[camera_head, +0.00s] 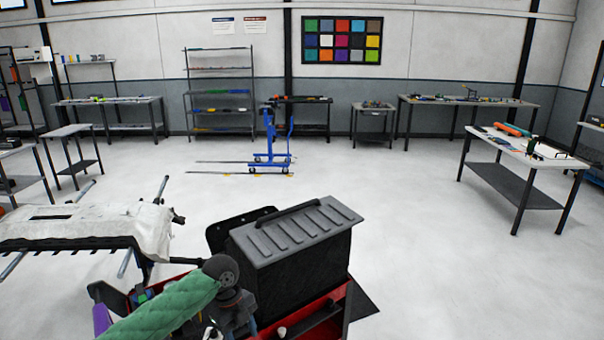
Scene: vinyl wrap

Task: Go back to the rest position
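Neither of my grippers shows clearly in the head view. A long green quilted shape (165,308) with a dark round end comes in at the bottom left; I cannot tell what it is. It partly hides the red cart (345,322) below and the items in it. A large black case (295,245) with a ribbed grey lid and a handle stands on the cart, closed.
A white-covered panel (75,228) rests on a stand with metal rods at the left. A blue wheeled lifter (270,145) stands on the open floor. Tables line the walls; one table (530,150) with tools stands at the right. The right foreground floor is clear.

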